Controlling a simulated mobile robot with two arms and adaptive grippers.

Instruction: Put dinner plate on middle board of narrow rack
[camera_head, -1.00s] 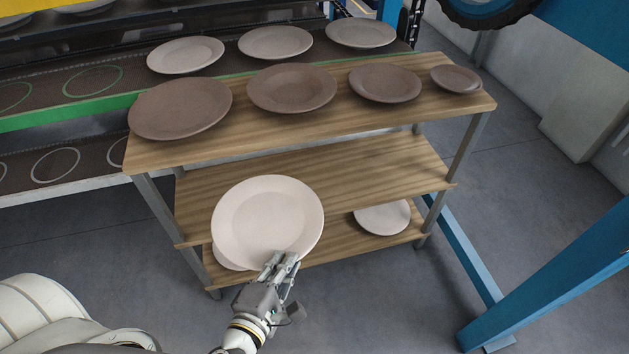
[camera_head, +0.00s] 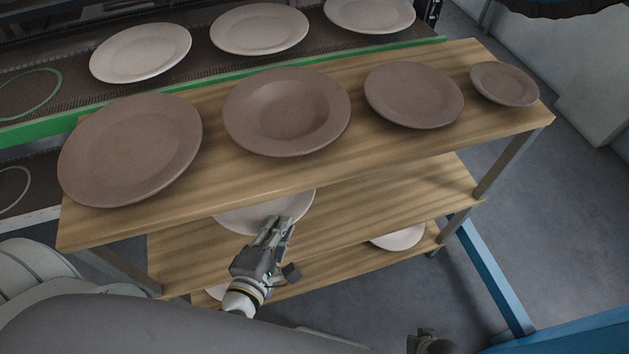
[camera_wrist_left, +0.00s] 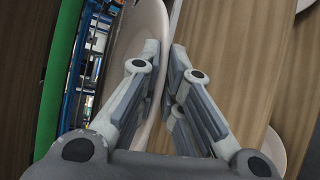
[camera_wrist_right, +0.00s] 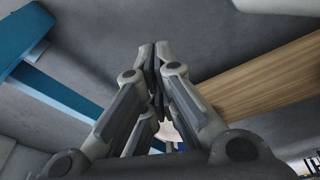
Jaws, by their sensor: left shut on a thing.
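The pale dinner plate (camera_head: 270,214) is in the gap between the top and middle boards of the narrow wooden rack. The top board hides its far part. My left gripper (camera_head: 278,226) is shut on the plate's near rim, and the left wrist view shows the plate (camera_wrist_left: 152,28) edge-on between the fingers. The plate is over the middle board (camera_head: 400,205); I cannot tell whether it touches it. My right gripper (camera_wrist_right: 155,52) looks shut and empty in its wrist view, away from the plate.
The top board (camera_head: 215,180) holds several brown plates, including a large one (camera_head: 130,150) and a bowl-like one (camera_head: 287,110). A pale plate (camera_head: 398,238) shows on the bottom board. Pale plates (camera_head: 260,28) lie on the green-edged rack behind.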

